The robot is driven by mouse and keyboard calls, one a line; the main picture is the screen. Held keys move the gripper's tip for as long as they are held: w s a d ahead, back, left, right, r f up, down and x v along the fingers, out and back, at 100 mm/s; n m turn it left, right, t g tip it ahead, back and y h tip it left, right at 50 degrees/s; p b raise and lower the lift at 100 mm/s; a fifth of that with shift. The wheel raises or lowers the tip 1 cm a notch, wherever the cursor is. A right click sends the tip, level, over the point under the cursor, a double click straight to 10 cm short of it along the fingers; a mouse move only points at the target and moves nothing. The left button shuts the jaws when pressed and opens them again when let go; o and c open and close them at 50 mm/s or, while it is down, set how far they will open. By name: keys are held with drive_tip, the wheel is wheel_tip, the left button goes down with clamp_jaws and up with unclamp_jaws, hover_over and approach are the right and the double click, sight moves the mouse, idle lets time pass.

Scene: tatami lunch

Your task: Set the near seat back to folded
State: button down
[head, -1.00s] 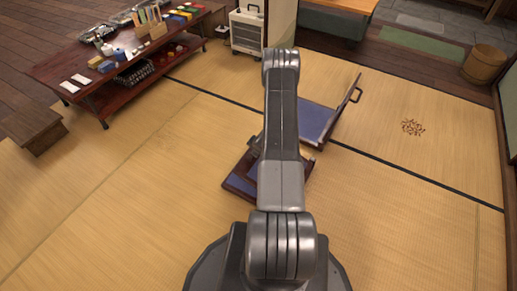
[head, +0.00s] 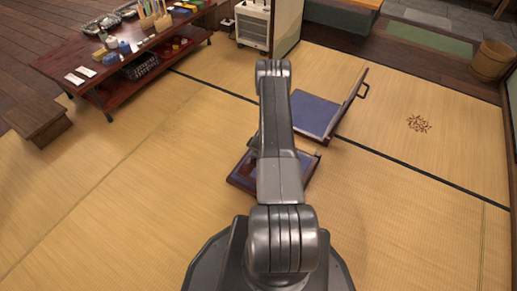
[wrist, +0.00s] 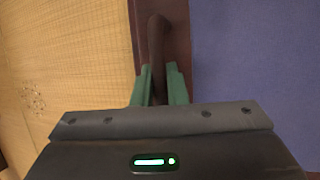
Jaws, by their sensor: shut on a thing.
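The near seat (head: 243,178) is a low dark-red wooden frame with a blue pad. It lies on the tatami mostly behind my arm in the head view. My gripper hides behind my arm there. In the wrist view my gripper (wrist: 160,88) has its green fingers shut on a dark brown handle loop (wrist: 157,40). A dark wooden edge (wrist: 178,25) runs beside the loop, with a blue panel (wrist: 255,50) to its right. I cannot tell the angle of the near seat's back, as my arm covers much of it.
A second blue-padded seat (head: 312,114) stands just beyond, its back (head: 352,96) raised on the right. A low red table (head: 105,72) with dishes and a wooden stool (head: 38,119) are at the left. A bucket (head: 490,62) stands far right. Open tatami lies left and right.

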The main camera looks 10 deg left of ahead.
drive_tip(key=shift+w+a+f, duration=0.1)
drive_tip(key=shift+a+f, duration=0.05)
drive_tip(key=shift+f, duration=1.05)
drive_tip(key=c, duration=1.5)
unclamp_jaws()
drive_tip(key=shift+o, duration=0.2)
